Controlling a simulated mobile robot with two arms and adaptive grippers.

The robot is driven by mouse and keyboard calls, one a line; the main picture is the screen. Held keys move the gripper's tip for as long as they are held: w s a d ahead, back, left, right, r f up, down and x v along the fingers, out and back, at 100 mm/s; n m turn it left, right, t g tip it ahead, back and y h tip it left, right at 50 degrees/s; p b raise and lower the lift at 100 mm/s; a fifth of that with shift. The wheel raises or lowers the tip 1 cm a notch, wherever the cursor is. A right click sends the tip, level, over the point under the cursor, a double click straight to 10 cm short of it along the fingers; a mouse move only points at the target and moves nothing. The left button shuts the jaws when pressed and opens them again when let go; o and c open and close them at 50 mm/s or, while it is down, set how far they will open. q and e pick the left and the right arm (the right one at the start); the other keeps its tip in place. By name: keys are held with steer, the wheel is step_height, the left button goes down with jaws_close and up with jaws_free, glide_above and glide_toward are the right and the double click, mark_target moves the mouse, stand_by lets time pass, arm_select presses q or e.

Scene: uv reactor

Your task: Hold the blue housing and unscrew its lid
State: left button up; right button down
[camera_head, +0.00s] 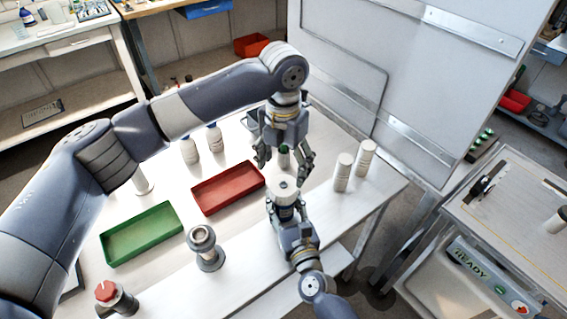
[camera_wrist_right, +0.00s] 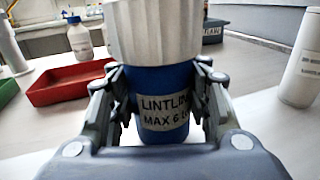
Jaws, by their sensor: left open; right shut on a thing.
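The blue housing (camera_wrist_right: 160,82) stands upright in the right wrist view, with a label partly reading "LINTLIN MAX 6". Its pale ribbed lid (camera_wrist_right: 157,30) sits on top, and its upper part is cut off by the frame. In the head view the lid (camera_head: 284,188) shows from above with a dark centre. My right gripper (camera_wrist_right: 163,92) is shut on the housing, one finger on each side below the lid. My left gripper (camera_head: 284,160) is open, pointing down, just beyond and above the lid, apart from it. Little of the housing shows in the head view.
A red tray (camera_head: 228,206) and a green tray (camera_head: 142,251) lie to the left. Two white cylinders (camera_head: 343,172) (camera_head: 366,158) stand right. A grey fitting (camera_head: 206,262) and a red-topped part (camera_head: 106,291) stand in front.

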mark_target(284, 185)
arm_select(q)
steer(key=shift+f, duration=4)
steer(key=c, duration=1.2)
steer(key=shift+o, duration=0.2)
